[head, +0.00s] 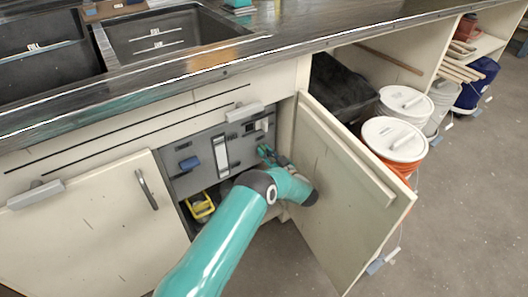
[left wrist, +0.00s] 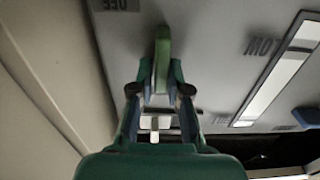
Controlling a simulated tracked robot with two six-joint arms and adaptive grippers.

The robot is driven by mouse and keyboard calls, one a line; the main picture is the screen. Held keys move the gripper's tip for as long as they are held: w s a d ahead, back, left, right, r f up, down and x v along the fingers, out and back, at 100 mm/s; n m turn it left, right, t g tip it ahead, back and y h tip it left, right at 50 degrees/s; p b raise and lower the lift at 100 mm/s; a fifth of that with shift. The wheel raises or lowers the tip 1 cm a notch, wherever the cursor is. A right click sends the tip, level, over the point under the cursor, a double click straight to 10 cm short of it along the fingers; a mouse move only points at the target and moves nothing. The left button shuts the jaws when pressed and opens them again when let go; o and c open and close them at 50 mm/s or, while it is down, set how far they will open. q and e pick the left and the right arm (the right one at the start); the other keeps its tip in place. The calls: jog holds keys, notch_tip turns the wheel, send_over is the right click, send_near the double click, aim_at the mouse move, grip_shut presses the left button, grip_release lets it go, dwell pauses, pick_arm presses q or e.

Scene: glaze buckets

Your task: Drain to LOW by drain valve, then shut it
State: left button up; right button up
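My left gripper (head: 268,153) reaches into the open cabinet under the sink, at the right part of a grey panel (head: 180,181). In the left wrist view its fingertips (left wrist: 162,78) close in on both sides of a green valve handle (left wrist: 162,50); it looks shut on it. The handle lies straight along the gripper's line. A pale level gauge strip (head: 221,155) is mounted left of the gripper, with a LOW label (left wrist: 262,47) beside it in the left wrist view. I cannot read the level clearly. An OFF label (left wrist: 115,4) is near the handle. My right gripper is out of view.
The open cabinet door (head: 345,190) stands just right of my left arm. A blue handle (head: 189,163) is on the panel's left, above a yellow object (head: 201,208). A white-lidded bucket (head: 394,140) stands beyond the door. The sink counter (head: 200,70) overhangs the opening.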

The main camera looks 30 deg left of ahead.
pick_arm(q)
jog(key=shift+w+a+r, duration=0.1)
jog(key=shift+r, duration=0.05)
grip_shut()
jog(key=shift+d, duration=0.2)
jog(key=shift+w+m, duration=0.1)
jog(key=shift+m, duration=0.2)
jog(key=shift+w+d+f+m+b, duration=0.25)
jog(key=shift+m+b, duration=0.25)
jog(key=shift+m, duration=2.45)
jog(key=shift+w+d+f+m+b, duration=0.15)
jog(key=shift+f+m+b, duration=0.3)
jog(key=shift+m, duration=2.45)
jog(key=shift+w+d+f+m+b, duration=0.1)
jog(key=shift+w+f+m+b, duration=0.3)
jog(key=shift+m, duration=2.55)
jog(key=shift+s+r, duration=0.1)
jog(key=shift+s, duration=0.1)
jog(key=o, duration=0.7)
grip_release()
jog(key=shift+c, duration=0.2)
jog(key=shift+a, duration=0.15)
